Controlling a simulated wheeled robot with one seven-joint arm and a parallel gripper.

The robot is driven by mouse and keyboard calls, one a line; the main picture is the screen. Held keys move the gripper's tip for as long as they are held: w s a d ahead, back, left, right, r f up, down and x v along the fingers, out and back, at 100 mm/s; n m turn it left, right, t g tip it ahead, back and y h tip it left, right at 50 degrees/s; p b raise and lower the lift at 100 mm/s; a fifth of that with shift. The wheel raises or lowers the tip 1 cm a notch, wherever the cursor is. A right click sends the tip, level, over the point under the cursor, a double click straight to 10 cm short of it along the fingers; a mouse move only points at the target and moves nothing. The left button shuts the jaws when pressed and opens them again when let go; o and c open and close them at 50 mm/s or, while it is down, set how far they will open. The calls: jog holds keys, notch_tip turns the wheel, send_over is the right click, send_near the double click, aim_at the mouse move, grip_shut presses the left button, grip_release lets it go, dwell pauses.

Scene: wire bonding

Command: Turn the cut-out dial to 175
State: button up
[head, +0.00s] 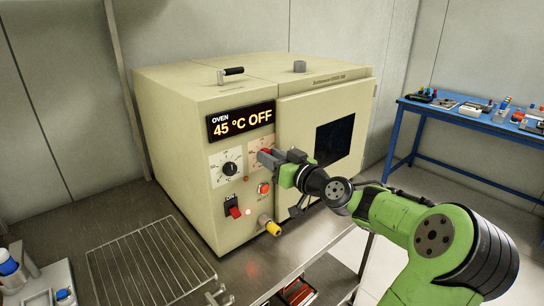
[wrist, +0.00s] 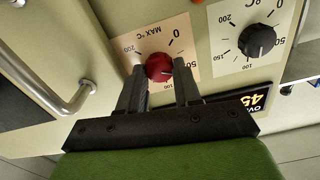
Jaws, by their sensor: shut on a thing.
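The cut-out dial is a red knob (wrist: 158,66) on a pale panel marked MAX °C, with a scale from 0 to 200. In the wrist view the panel appears turned over. My gripper (wrist: 160,70) has one finger on each side of the red knob and is shut on it. The knob's pointer is too small to read. In the head view my gripper (head: 268,157) reaches the oven front from the right and covers much of the dial and its panel (head: 257,145). The cream oven (head: 180,110) shows 45 °C OFF on its display (head: 240,121).
A black °C dial (head: 230,168) sits left of the cut-out dial. Below are a red rocker switch (head: 233,206), a red-orange button (head: 264,188) and a yellow-ended fitting (head: 272,227). A wire rack (head: 150,262) lies on the bench. A blue table (head: 460,115) stands at the right.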

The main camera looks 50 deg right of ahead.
jog(key=shift+f+m+p, duration=0.2)
jog(key=shift+m+p, duration=6.65)
jog(key=shift+m, duration=1.2)
jog(key=shift+f+m+p, duration=0.15)
jog(key=shift+m+p, duration=6.7)
jog(key=shift+m, duration=1.2)
jog(key=o, duration=1)
jog(key=shift+o, duration=0.2)
